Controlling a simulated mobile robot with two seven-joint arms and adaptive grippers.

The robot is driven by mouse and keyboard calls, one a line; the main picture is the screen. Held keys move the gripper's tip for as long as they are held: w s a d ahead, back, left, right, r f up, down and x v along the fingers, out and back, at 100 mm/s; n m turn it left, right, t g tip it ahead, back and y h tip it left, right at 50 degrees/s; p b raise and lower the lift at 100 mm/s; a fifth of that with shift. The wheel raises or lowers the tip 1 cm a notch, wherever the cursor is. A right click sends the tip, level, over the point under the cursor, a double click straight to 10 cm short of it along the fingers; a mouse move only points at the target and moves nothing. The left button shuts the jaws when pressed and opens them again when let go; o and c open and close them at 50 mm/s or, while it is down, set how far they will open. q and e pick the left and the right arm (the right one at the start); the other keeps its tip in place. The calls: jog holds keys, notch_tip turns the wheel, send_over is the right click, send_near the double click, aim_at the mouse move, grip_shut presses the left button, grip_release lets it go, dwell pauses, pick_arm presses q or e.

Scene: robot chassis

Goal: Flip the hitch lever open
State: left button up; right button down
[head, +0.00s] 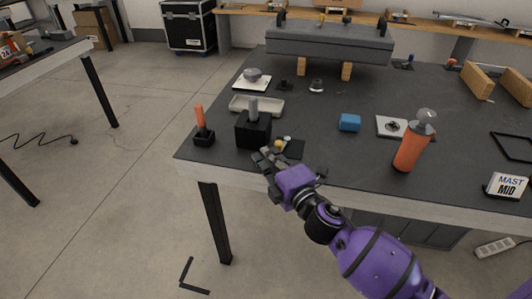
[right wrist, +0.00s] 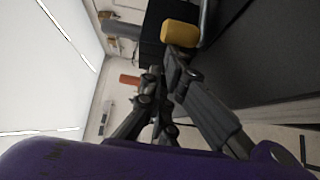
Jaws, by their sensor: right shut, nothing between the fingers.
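A lever with a yellow cylindrical grip (head: 278,145) sits low beside a black block (head: 252,130) near the table's front edge. A grey post rises from the block. I take the yellow-tipped lever for the hitch lever, but its pose is partly hidden. In the right wrist view the yellow grip (right wrist: 181,34) is large, just beyond my fingers, with a grey bar beside it. My right gripper (head: 264,158) is shut and empty, close in front of the block and the yellow grip. I cannot tell whether it touches them. My left gripper is not in view.
An orange-handled stick (head: 200,118) on a black base stands left of the block. A beige tray (head: 257,104) lies behind it. A blue block (head: 350,122) and an orange bottle (head: 409,150) stand to the right. Dark tabletop between them is clear.

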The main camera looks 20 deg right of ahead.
jog(key=shift+s+d+r+p, duration=0.1)
jog(key=shift+s+d+p, duration=0.25)
jog(key=shift+s+d, duration=0.2)
jog(key=s+d, duration=0.1)
jog(key=s+d+p, duration=0.1)
jog(key=d, duration=0.1)
jog(key=shift+d, duration=0.1)
jog(key=shift+s+d+p, duration=0.2)
jog(key=shift+d+p, duration=0.1)
jog(key=shift+d, duration=0.25)
jog(key=shift+s+d+p, duration=0.2)
jog(key=shift+d+p, duration=0.1)
jog(key=shift+d, duration=0.6)
jog(key=shift+s+d, duration=0.1)
